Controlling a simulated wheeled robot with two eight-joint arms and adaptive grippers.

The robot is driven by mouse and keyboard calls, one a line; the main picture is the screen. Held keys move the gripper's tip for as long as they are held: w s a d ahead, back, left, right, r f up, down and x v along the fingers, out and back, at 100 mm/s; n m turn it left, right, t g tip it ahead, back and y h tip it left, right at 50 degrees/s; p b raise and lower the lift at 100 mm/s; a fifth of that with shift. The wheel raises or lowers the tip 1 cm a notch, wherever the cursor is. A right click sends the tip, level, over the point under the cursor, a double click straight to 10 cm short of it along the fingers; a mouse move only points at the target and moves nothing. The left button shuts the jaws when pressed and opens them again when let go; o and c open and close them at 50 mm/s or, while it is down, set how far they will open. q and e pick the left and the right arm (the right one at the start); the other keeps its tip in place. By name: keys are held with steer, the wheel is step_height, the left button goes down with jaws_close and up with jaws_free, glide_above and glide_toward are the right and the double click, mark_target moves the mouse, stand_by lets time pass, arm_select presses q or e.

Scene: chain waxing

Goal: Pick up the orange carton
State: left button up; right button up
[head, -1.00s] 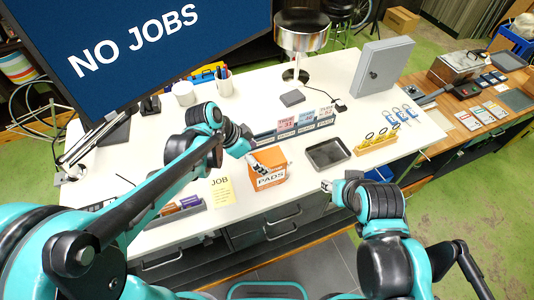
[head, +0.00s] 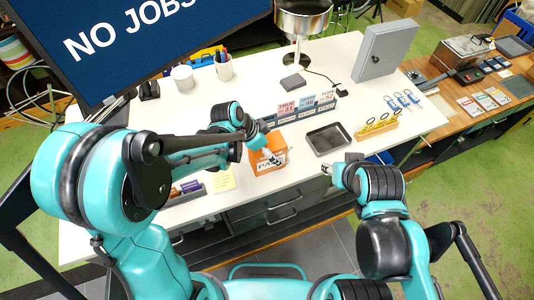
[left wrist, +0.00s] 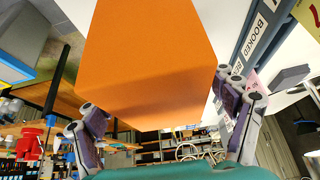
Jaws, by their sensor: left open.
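The orange carton (head: 257,160), with a white label reading PADS, stands on the white bench near its front edge. In the head view my left gripper (head: 268,152) is over the carton and hides part of its top and label. In the left wrist view the carton (left wrist: 150,55) fills the middle, between the two spread fingers of my left gripper (left wrist: 158,100). The fingers are open, one on each side; whether either touches the carton is unclear. My right gripper (head: 332,172) is near the bench's front edge, right of the carton; its fingers are too small to read.
A dark tray (head: 328,139) lies right of the carton. A card rack (head: 300,117) stands close behind it. A yellow holder (head: 377,128) stands further right. The bench between tray and grey cabinet (head: 384,50) is mostly clear.

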arm_select(q)
steer(key=shift+f+b, duration=0.3)
steer(key=shift+b, duration=0.05)
stand_by(0.3)
steer(key=shift+c, duration=0.4)
steer(key=c, duration=1.4)
